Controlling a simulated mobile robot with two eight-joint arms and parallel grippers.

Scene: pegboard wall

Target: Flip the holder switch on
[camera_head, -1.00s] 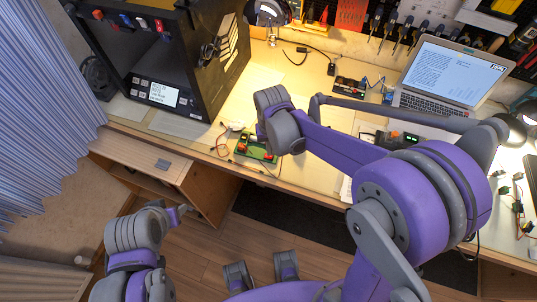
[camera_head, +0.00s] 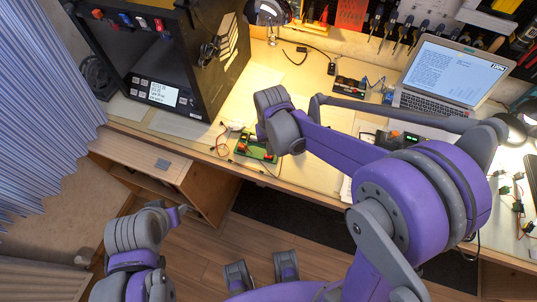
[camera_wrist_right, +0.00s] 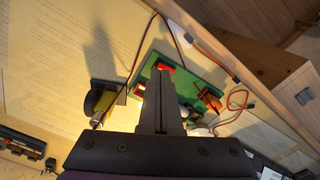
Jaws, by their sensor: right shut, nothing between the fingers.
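A green board (camera_head: 255,146) with red parts lies on the workbench, left of my right gripper (camera_head: 268,130) in the head view. In the right wrist view the green board (camera_wrist_right: 186,72) shows a red part (camera_wrist_right: 164,67) and an orange and black part (camera_wrist_right: 210,100). My right gripper (camera_wrist_right: 160,76) is shut and empty. Its fingers overlap the board beside the red part; I cannot tell whether they touch it. The switch's position cannot be made out. My left gripper (camera_head: 182,211) is low in front of the wooden cabinet, its jaws too small to read.
A large black box with a display (camera_head: 163,94) stands at the left. A laptop (camera_head: 450,75) is at the right. A dark holder (camera_head: 350,86) lies behind the right arm. Thin wires (camera_head: 221,143) lie beside the board.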

